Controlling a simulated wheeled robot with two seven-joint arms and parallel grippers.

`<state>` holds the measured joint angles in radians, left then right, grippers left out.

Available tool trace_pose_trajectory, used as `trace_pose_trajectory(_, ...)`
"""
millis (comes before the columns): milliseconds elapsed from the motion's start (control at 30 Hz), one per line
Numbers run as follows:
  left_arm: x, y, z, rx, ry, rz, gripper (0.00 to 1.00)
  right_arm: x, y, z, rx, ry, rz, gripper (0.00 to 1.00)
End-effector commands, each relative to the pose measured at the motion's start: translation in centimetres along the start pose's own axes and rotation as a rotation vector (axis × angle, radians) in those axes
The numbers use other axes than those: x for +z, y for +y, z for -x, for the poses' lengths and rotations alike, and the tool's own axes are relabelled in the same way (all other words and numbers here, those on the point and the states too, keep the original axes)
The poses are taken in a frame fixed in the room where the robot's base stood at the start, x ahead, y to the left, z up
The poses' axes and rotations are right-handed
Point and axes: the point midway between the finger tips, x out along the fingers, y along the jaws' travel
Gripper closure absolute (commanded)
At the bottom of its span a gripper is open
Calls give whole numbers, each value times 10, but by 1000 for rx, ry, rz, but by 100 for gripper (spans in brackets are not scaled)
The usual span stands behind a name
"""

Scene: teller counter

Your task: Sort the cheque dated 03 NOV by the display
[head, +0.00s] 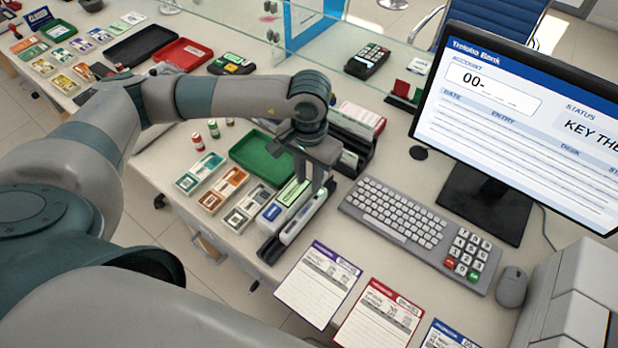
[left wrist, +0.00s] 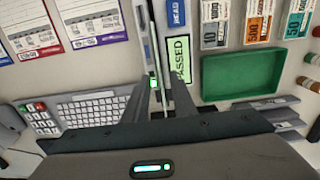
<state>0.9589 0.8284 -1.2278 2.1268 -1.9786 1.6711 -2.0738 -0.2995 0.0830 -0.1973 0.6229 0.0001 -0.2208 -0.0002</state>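My left gripper (head: 310,172) points down over a narrow rack at the counter's front. Its fingers (left wrist: 164,85) look apart in the left wrist view, with a thin pale edge (left wrist: 154,35) between them. I cannot tell whether that is a cheque on edge. Beside it lies a slim white device (head: 304,216) with a green light (left wrist: 153,83), and a green "PASSED" label (left wrist: 179,58). The display (head: 530,115) reads "ACCOUNT 00-" and "KEY THE", partly cut off. No 03 NOV date is readable. My right gripper is out of view.
A keyboard (head: 395,215) with a number pad (head: 465,254) and a mouse (head: 512,287) stand before the display. Purple (head: 318,284), red (head: 378,316) and blue (head: 452,335) headed slips line the front edge. A green tray (head: 262,157) lies left of the gripper; a slip rack (head: 355,125) stands behind.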

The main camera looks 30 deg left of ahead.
Motion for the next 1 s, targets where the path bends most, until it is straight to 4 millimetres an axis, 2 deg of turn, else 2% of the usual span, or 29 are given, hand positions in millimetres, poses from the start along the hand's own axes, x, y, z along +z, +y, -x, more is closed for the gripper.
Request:
trace_pose_trajectory(200,0,0,-16,0,-2,0,76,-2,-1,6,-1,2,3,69)
trace_pose_trajectory(567,0,0,-19,0,0,0,76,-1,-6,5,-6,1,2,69)
trace_pose_trajectory(667,0,0,-19,0,0,-1,100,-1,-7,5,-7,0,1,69)
trace_pose_trajectory(1000,0,0,-19,0,0,-1,100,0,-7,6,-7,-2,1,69)
